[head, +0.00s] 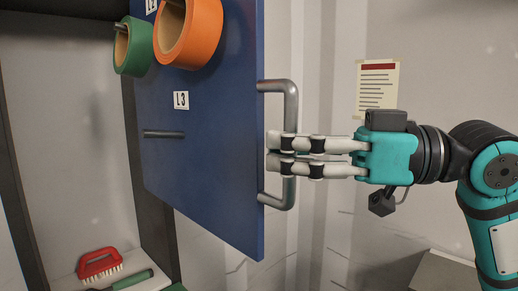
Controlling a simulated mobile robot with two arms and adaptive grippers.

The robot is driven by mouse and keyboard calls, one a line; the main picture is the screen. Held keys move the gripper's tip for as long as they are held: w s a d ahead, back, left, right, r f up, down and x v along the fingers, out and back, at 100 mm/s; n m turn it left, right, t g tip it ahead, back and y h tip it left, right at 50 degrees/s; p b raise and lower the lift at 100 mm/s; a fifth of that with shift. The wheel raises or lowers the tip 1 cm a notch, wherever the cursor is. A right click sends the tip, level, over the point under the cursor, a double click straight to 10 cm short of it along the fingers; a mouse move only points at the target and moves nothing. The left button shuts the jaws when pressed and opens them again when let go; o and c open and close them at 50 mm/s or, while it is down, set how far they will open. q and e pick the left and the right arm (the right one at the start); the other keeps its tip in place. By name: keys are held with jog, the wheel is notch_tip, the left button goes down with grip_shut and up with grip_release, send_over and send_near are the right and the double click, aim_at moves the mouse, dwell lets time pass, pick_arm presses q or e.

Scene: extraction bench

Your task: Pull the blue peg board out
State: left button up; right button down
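The blue peg board (215,150) stands upright as a vertical panel, its near right edge jutting out past the grey cabinet. A grey metal D-shaped handle (291,100) is fixed upright on that edge. My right gripper (280,156) comes in from the right at the middle of the handle. Its two pale fingers lie close together, one above the other, across the upright bar and look shut on it. The fingers hide the middle of the bar, so the contact itself is not clear. My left gripper is not in view.
An orange tape roll (190,35) and a green tape roll (132,48) hang on the board, above an empty peg (163,134). A red brush (101,263) lies at the cabinet's bottom left. A notice (377,85) is on the wall behind my arm.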

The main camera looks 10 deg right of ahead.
jog(key=shift+s+d, duration=0.6)
jog(key=shift+s, duration=0.05)
jog(key=shift+s+d+b, duration=0.25)
jog(key=shift+s+b, duration=0.1)
jog(key=shift+s, duration=0.15)
jog(key=c, duration=1.9)
grip_release()
jog(key=shift+d, duration=0.1)
jog(key=o, duration=0.5)
jog(key=shift+s+d+r, duration=0.1)
jog(key=shift+s+d, duration=0.25)
jog(key=shift+d, duration=0.05)
jog(key=shift+o, duration=0.6)
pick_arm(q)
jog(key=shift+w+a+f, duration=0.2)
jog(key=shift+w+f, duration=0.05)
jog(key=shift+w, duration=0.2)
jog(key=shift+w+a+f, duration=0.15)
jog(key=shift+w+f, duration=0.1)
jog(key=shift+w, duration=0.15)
pick_arm(e)
jog(key=v, duration=1.1)
jog(key=shift+d, duration=0.35)
